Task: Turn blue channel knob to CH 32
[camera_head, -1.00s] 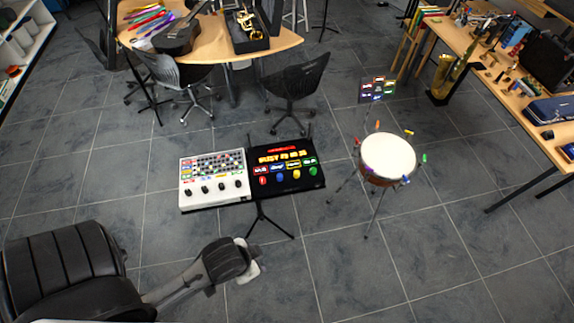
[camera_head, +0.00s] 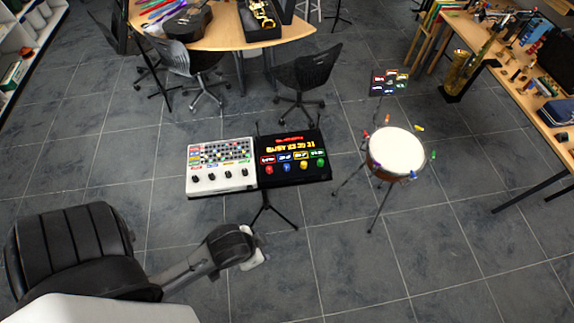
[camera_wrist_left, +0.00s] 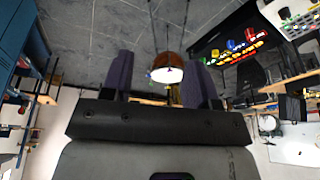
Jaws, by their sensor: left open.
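The black channel panel (camera_head: 293,158) stands on a tripod stand, with a lit display and a row of red, blue, yellow and green knobs. The blue knob (camera_head: 287,168) is second from the left; its pointer and the display digits are too small to read surely. The panel also shows, inverted, in the left wrist view (camera_wrist_left: 216,44), with the blue knob (camera_wrist_left: 232,45) near its middle. My left gripper (camera_head: 257,258) is low in front of the stand, well apart from the panel. Its two fingers (camera_wrist_left: 163,72) are spread and empty. My right gripper is not seen.
A white mixer panel (camera_head: 220,182) adjoins the black panel on the left. A drum (camera_head: 396,150) on a stand is to the right, with a small lit panel (camera_head: 389,82) behind it. Chairs (camera_head: 305,75) and a round table are behind. The floor in front is open.

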